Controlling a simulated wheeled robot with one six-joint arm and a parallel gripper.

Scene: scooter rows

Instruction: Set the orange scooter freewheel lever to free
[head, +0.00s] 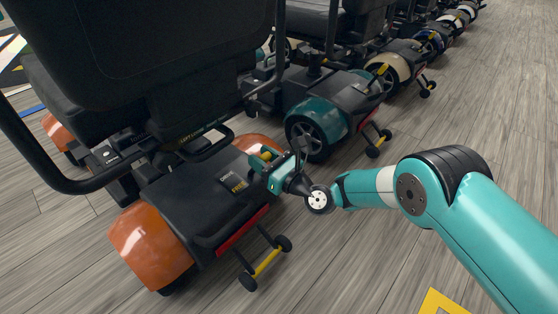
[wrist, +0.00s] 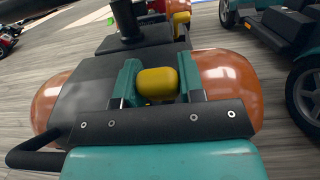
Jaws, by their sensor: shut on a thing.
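The orange scooter (head: 150,240) stands at the left in the head view, seen from behind, with orange fenders and a black rear deck. A label on the deck shows the word FREE (head: 236,184). The yellow freewheel lever knob (wrist: 157,83) is between the two teal fingers of my gripper (wrist: 156,84) in the wrist view. My gripper (head: 262,163) is shut on this knob at the right rear of the scooter. In the head view the fingers partly hide the knob, and the lever's lower part is hidden.
A teal scooter (head: 320,118) stands just to the right of the orange one, with more scooters in a row behind. The orange scooter's small anti-tip wheels (head: 248,281) stick out at its rear. The wood floor at the right is clear.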

